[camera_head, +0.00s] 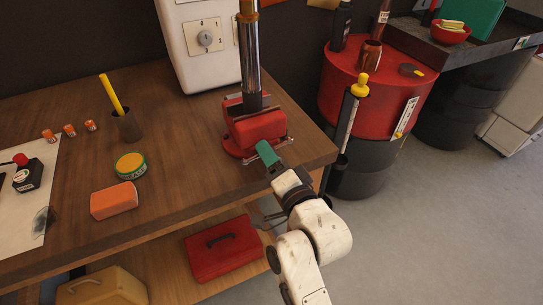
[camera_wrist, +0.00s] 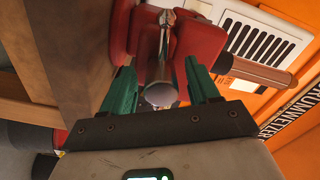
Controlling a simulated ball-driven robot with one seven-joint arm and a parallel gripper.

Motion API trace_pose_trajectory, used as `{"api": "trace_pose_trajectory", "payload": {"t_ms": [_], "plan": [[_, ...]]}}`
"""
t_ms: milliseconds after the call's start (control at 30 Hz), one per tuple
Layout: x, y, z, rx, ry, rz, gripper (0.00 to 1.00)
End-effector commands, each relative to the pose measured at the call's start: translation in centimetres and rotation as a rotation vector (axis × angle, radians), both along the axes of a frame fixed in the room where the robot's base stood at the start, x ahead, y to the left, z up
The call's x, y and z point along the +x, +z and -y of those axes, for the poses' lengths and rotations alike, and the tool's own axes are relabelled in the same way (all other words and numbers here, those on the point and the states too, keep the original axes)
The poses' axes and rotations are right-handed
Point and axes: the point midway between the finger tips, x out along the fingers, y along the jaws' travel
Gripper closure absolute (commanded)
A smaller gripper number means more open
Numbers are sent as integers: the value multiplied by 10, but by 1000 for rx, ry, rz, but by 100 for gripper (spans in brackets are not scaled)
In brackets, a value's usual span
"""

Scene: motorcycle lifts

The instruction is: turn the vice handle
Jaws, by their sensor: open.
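The red vice (camera_head: 257,128) sits on the bench near its right corner, with a tall chrome tube (camera_head: 250,60) upright in it. A thin metal handle bar (camera_head: 287,140) shows at its front side, partly hidden by my gripper (camera_head: 267,153). In the wrist view the red vice (camera_wrist: 197,42) is just ahead. A round metal end (camera_wrist: 160,95) faces the camera between the two green fingers of my gripper (camera_wrist: 162,88). The fingers are apart, one each side of it. I cannot tell whether either touches it.
The wooden bench (camera_head: 170,185) holds an orange block (camera_head: 114,200), a round tin (camera_head: 130,164) and a cup (camera_head: 127,125) with a yellow stick. A red toolbox (camera_head: 222,247) is on the shelf below. A red drum (camera_head: 375,85) stands right of the bench; grey floor is clear at right.

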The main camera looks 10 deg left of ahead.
Motion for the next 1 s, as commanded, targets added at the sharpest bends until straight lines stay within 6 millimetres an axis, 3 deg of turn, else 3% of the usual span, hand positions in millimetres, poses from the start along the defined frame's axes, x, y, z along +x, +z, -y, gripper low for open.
{"api": "trace_pose_trajectory", "payload": {"t_ms": [300, 867, 1000], "plan": [[2, 0, -2, 1, 0, 1, 40], [2, 0, -2, 0, 1, 0, 93], [2, -1, -2, -1, 2, 0, 95]]}}
